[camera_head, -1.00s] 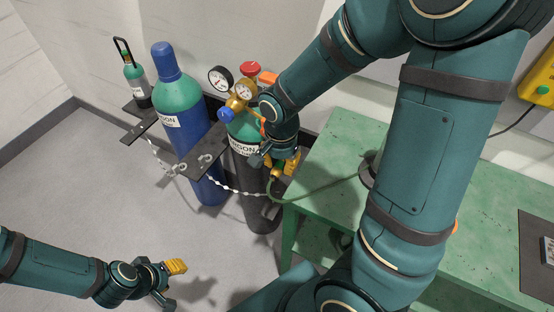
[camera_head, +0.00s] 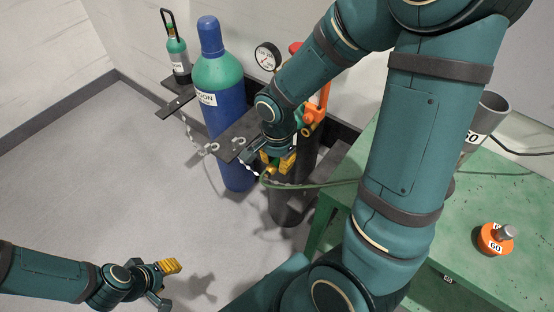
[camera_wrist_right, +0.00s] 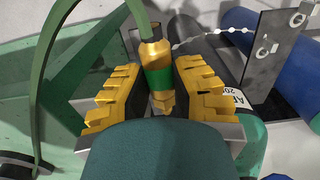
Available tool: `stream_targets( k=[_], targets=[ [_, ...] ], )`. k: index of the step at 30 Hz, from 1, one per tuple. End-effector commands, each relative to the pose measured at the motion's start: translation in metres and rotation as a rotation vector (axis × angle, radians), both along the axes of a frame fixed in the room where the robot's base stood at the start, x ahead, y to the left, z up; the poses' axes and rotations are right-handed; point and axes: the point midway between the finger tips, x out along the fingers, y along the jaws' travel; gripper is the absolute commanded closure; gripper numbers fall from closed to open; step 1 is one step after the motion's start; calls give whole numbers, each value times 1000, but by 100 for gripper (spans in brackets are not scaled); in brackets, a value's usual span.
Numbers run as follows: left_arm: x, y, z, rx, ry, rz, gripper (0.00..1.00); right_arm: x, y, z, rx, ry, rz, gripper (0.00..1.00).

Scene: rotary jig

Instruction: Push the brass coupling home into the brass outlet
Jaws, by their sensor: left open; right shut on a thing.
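The brass coupling (camera_wrist_right: 156,62), with a green band, sits on the end of a green hose (camera_wrist_right: 134,12). My right gripper (camera_wrist_right: 157,82) is shut on it, with yellow pads on both sides. In the head view my right gripper (camera_head: 276,160) is in front of the dark argon cylinder (camera_head: 290,205), and the coupling is largely hidden there. The forearm covers most of the regulator. A brass piece (camera_head: 306,130) shows just right of the wrist; I cannot tell if it is the outlet. The coupling's seating in an outlet cannot be seen. My left gripper (camera_head: 167,283) is open and empty, low at left.
A blue cylinder with a green shoulder (camera_head: 218,75) stands left of the argon cylinder, behind a dark bracket (camera_head: 232,140) and chain. A pressure gauge (camera_head: 267,57) shows above my forearm. The green bench (camera_head: 500,190) at right carries an orange weight (camera_head: 489,240). Floor at left is clear.

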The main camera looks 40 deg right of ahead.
Motion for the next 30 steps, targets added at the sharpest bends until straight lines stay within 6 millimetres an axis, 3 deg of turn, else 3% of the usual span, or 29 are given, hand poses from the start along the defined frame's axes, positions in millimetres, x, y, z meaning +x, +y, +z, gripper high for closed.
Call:
stream_targets(
  k=[21,30],
  targets=[
    [-1,0,7,0,3,0,53,14,-49,0,0,0,-2,100],
    [-2,0,8,-1,4,0,53,16,-56,0,-1,-1,1,100]
  ],
)
